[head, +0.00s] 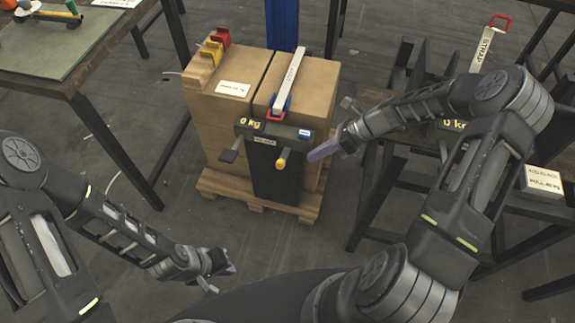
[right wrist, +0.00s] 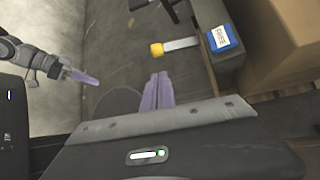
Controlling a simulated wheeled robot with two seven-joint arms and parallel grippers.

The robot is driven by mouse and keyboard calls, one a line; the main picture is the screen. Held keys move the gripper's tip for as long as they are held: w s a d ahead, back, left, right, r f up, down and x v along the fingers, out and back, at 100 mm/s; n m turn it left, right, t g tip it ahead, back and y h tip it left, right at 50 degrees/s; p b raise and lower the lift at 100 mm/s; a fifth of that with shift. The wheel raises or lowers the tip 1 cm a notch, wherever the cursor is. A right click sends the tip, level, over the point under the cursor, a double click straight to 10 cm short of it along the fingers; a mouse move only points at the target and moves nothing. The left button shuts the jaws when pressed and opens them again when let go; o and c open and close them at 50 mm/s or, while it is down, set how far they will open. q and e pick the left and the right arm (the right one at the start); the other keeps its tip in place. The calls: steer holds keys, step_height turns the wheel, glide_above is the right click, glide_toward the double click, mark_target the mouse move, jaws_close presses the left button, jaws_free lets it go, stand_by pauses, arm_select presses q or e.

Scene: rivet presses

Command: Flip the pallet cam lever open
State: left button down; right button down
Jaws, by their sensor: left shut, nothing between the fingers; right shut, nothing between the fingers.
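The pallet cam lever is a short silver arm with a yellow tip (head: 282,160) on the front of a black housing (head: 275,180) at the pallet stack. In the right wrist view its silver arm (right wrist: 182,44) reaches left from beside a blue label, with the yellow tip at its end. My right gripper (head: 318,152) is shut and empty, just right of the yellow tip. In the right wrist view its purple fingers (right wrist: 158,92) are below the tip, with a visible gap. My left gripper (head: 230,270) is shut and empty, low over the floor.
Brown boxes (head: 218,108) stand on a wooden pallet (head: 215,184), with a strap bar (head: 289,80) on top. A bench (head: 100,75) stands left; another frame stands right.

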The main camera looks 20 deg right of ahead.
mark_target(284, 157)
steer(key=shift+a+f, duration=0.1)
steer(key=shift+f, duration=0.05)
steer(key=x, duration=0.9)
steer(key=shift+a+f, duration=0.25)
steer(key=shift+a, duration=0.05)
